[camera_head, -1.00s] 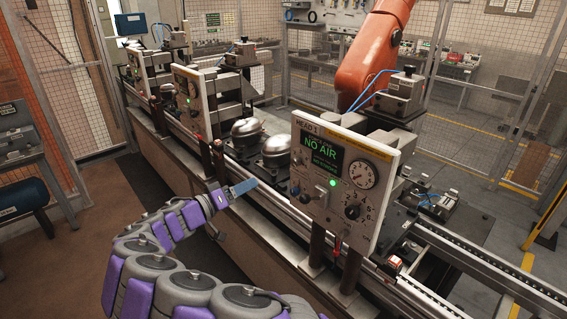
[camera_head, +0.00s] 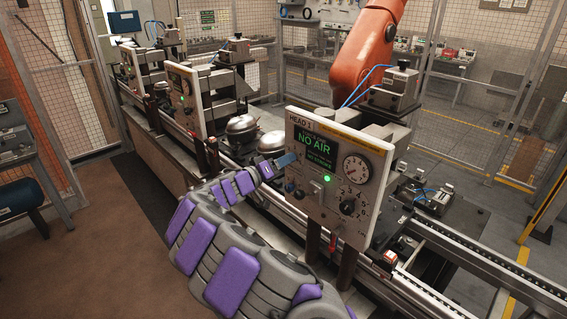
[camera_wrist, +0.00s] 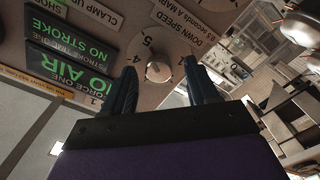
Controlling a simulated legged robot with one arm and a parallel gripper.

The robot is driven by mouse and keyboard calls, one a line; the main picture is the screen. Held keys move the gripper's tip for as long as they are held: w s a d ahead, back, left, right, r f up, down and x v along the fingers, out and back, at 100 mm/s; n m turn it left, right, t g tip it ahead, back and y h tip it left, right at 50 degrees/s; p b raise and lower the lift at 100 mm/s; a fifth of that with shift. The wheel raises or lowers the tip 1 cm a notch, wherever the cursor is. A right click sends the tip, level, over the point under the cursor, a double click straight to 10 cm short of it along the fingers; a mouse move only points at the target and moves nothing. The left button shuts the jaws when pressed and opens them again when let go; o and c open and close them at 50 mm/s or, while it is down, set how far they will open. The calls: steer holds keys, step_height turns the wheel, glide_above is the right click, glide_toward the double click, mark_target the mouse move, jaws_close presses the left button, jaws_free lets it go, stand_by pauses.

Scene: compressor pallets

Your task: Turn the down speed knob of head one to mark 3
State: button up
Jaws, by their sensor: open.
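The down speed knob (camera_wrist: 158,71) is a round grey knob on the panel, under a "DOWN SPEED" label in the wrist view. Scale numbers 5, 4 and 1 show around it; mark 3 is not visible. My gripper (camera_wrist: 158,88) is open, with one dark finger on each side of the knob and gaps between. I cannot tell how far its tips are from the panel face. In the head view my gripper (camera_head: 287,160) is at the left edge of the head one panel (camera_head: 325,212), and I cannot pick out this knob there.
The panel also carries a green display (camera_head: 315,148) reading "NO AIR", a round gauge (camera_head: 357,168) and another dial knob (camera_head: 347,207). Silver domed compressors (camera_head: 242,130) stand behind my gripper. A conveyor rail (camera_head: 470,260) runs to the lower right.

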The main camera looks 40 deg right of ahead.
steer(key=shift+d, duration=0.4)
steer(key=c, duration=1)
steer(key=shift+c, duration=0.2)
steer(key=shift+f+n, duration=0.1)
steer(key=shift+n, duration=0.3)
steer(key=n+p, duration=1.1)
steer(key=n, duration=1.2)
steer(key=shift+p, duration=0.3)
